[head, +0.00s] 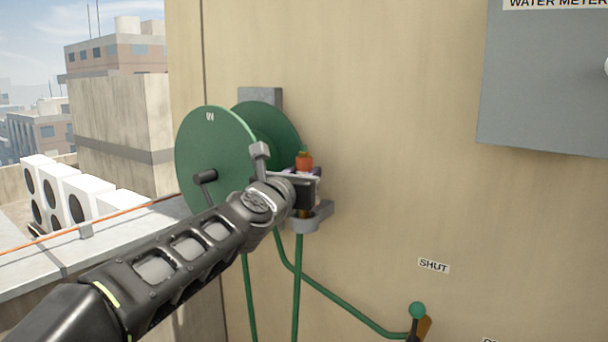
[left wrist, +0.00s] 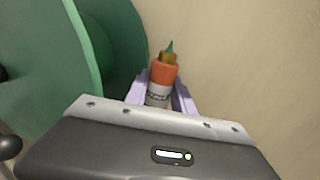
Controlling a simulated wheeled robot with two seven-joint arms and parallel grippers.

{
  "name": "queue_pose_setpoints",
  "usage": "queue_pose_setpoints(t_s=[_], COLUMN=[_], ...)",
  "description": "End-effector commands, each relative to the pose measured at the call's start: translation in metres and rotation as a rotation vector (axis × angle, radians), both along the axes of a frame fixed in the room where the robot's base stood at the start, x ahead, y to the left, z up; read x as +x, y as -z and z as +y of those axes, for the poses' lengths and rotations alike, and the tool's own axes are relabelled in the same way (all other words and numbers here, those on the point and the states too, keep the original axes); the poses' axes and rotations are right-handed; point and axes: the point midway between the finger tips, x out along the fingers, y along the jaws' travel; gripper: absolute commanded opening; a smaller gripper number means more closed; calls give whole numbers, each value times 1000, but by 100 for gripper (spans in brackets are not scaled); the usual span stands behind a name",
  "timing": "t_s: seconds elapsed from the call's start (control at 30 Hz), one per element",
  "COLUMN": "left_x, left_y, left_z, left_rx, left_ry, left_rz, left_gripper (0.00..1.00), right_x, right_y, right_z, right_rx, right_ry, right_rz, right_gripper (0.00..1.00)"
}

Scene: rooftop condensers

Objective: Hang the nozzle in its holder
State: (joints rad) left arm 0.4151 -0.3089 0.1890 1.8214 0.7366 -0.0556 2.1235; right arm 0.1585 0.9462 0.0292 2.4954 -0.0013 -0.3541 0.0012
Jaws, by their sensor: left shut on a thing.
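The nozzle (head: 304,160) is orange-red and stands about upright in front of the wall. In the left wrist view the nozzle (left wrist: 165,72) shows a green tip, an orange body and a pale band. My left gripper (head: 303,176) is shut on it, with lilac fingers on both sides. The grey holder (head: 306,224) is a bracket on the wall directly below the gripper. A brownish lower part of the nozzle shows at the holder's opening; how deep it sits I cannot tell. The green hose (head: 298,265) hangs below the holder. My right gripper is not in view.
A green hose reel (head: 213,150) is close to the left of the gripper, with a crank handle (head: 205,177). A grey meter box (head: 545,85) is at upper right.

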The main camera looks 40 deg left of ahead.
Motion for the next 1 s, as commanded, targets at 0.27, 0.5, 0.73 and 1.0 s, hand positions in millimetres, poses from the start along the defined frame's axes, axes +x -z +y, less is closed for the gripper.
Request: queue_pose_setpoints(t_s=[0.27, 0.5, 0.73, 1.0], left_x=[0, 0, 0, 0], left_y=[9, 15, 22, 24], left_z=[0, 0, 0, 0], left_rx=[0, 1, -1, 1], left_ry=[0, 0, -1, -1], left_rz=[-1, -1, -1, -1], left_gripper=[0, 0, 0, 0], right_x=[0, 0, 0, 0], right_y=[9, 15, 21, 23], right_z=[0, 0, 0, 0], right_rx=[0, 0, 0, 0], right_ry=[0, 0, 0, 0], right_rz=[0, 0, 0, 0], right_gripper=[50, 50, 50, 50])
